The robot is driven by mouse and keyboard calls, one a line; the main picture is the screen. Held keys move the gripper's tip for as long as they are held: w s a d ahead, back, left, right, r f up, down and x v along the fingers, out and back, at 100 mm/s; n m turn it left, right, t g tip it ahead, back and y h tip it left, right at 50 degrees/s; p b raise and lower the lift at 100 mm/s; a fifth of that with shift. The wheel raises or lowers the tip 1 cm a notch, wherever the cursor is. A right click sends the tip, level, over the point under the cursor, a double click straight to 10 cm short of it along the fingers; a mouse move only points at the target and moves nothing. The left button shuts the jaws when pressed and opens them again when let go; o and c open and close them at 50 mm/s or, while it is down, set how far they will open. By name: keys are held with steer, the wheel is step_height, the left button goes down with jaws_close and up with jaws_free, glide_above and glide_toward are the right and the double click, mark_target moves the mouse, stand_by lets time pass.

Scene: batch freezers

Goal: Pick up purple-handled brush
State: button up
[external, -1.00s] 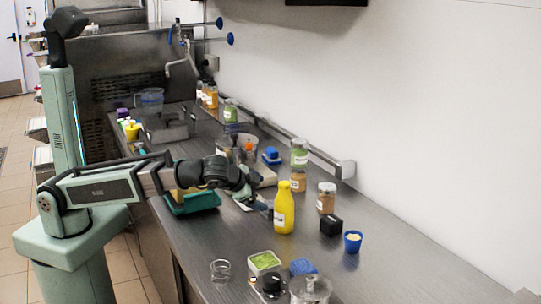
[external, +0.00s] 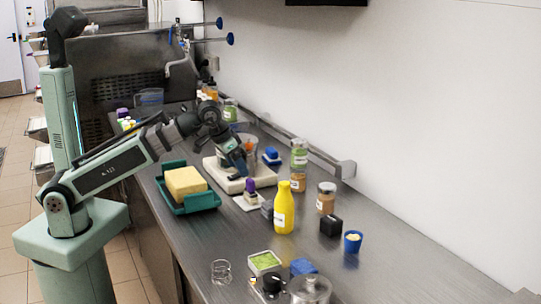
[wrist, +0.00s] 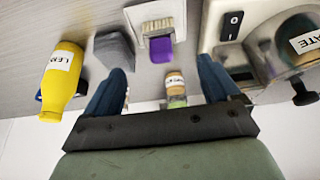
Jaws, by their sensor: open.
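The purple-handled brush (external: 251,187) is on the counter in the external view, between the white-based machine and the yellow bottle. In the wrist view, its purple handle (wrist: 161,50) is near the top centre, with pale bristles above it against a white backing. My gripper (external: 242,170) is above and just behind the brush in the external view, over the white base. In the wrist view, the blue fingers of my gripper (wrist: 160,70) are spread and empty, with the purple handle in line with the gap between them. I cannot tell the height between them.
The white-based machine (external: 268,179) stands close to the brush. A grey block (wrist: 116,48) and a yellow bottle (external: 284,210) are on its other side. A green tray (external: 196,207) with a yellow sponge (external: 186,182) sits nearby.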

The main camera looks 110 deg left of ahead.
mark_target(253, 192)
steer(key=shift+x, duration=6.55)
steer(key=shift+w+a+r, duration=0.1)
steer(key=shift+c, duration=0.3)
steer(key=c, duration=1)
steer(key=shift+r, duration=0.1)
